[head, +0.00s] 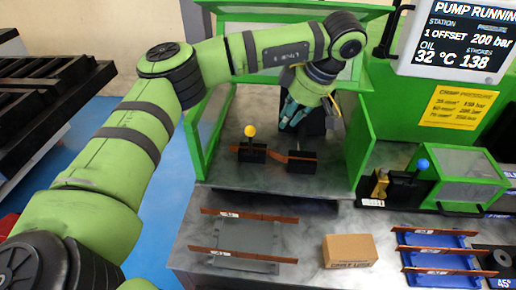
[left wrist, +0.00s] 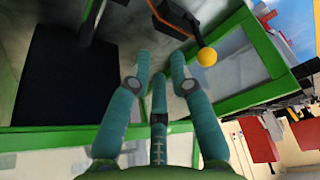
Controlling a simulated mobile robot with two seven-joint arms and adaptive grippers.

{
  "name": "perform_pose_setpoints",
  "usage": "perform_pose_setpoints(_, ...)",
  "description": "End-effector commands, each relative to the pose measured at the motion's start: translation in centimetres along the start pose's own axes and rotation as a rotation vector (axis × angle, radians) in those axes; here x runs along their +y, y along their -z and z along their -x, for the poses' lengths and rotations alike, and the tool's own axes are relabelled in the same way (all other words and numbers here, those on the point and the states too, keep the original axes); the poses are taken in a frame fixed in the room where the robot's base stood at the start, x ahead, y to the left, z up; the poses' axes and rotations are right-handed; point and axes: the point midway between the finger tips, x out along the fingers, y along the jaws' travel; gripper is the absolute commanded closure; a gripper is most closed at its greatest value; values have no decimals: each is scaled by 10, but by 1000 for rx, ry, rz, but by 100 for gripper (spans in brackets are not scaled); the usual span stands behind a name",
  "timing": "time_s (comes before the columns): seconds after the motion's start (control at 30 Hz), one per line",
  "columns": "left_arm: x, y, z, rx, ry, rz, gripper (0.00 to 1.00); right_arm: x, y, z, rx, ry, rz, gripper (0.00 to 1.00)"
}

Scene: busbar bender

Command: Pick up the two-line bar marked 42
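Copper bars with small white labels lie on a grey rack (head: 245,240) at the front centre: a far bar (head: 265,215) and a near bar (head: 255,256). More labelled copper bars lie on a blue rack (head: 440,278) at the right. The labels are too small to read, so I cannot tell which bar is marked 42. Another copper bar (head: 273,154) is between black blocks inside the green machine; it also shows in the left wrist view (left wrist: 167,18). My left gripper (head: 292,112) is inside the machine above it, teal fingers (left wrist: 160,62) apart and empty. My right gripper is out of view.
The green machine frame (head: 360,145) surrounds my left gripper. A yellow-knobbed lever (head: 250,131) stands close by, its knob also in the left wrist view (left wrist: 207,57). A cardboard box (head: 349,251) sits between the racks. A blue-knobbed lever (head: 423,164) is at right.

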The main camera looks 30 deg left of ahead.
Motion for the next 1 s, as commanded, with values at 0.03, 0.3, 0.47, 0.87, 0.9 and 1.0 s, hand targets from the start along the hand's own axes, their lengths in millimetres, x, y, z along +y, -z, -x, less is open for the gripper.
perform_pose_setpoints(0.03, 0, -6, -15, 0, 0, 0, 78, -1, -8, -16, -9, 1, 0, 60)
perform_pose_setpoints(0.3, 0, -21, -49, -1, -1, -1, 78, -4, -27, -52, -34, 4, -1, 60)
perform_pose_setpoints(0.47, 0, -24, -59, -1, 0, 0, 78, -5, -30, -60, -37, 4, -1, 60)
perform_pose_setpoints(0.87, 0, -25, -101, -1, 4, -2, 78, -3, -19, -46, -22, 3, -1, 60)
perform_pose_setpoints(0.9, 0, -26, -108, 0, 4, -2, 78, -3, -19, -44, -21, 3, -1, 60)
perform_pose_setpoints(1.0, 1, -26, -120, -1, 2, -1, 78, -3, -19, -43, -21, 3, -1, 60)
